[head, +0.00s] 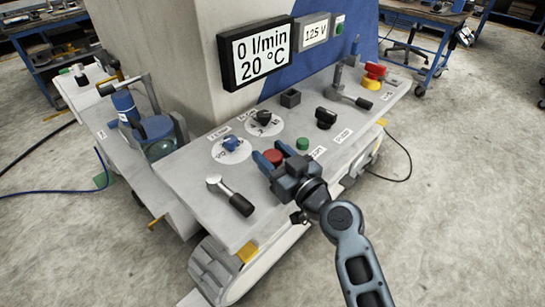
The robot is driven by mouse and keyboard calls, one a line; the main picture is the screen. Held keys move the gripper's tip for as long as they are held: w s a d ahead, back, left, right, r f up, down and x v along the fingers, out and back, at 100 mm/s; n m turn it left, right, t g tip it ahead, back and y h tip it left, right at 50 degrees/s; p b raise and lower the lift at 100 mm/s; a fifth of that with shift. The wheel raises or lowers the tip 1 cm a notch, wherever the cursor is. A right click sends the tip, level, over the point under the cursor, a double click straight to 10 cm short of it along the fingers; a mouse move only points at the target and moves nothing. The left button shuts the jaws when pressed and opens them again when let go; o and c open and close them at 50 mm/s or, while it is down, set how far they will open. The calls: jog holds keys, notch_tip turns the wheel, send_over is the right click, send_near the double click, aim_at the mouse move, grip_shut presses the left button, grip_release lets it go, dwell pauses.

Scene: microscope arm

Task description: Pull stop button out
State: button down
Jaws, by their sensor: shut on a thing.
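The red stop button (273,156) is on the grey panel, left of a green button (302,144). My gripper (270,159) reaches in from the lower right, with its two blue fingers around the red button. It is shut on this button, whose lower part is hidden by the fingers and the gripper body. I cannot tell how far the button stands out of the panel. A second red knob on a yellow base (374,76) sits at the panel's far right end.
Two round dials, one with a blue knob (230,143) and one with a black knob (264,117), lie behind the gripper. A lever (230,195) is at the near left and a black knob (325,118) to the right. A display (256,55) stands behind the panel.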

aim_at(279, 161)
jog(key=shift+r, duration=0.2)
jog(key=c, duration=0.5)
grip_release()
jog(key=b+v, duration=0.2)
jog(key=v, duration=0.4)
jog(key=shift+s+d+f, duration=0.15)
jog(key=shift+s+d, duration=0.1)
jog(key=shift+s, duration=0.05)
jog(key=shift+s+d, duration=0.4)
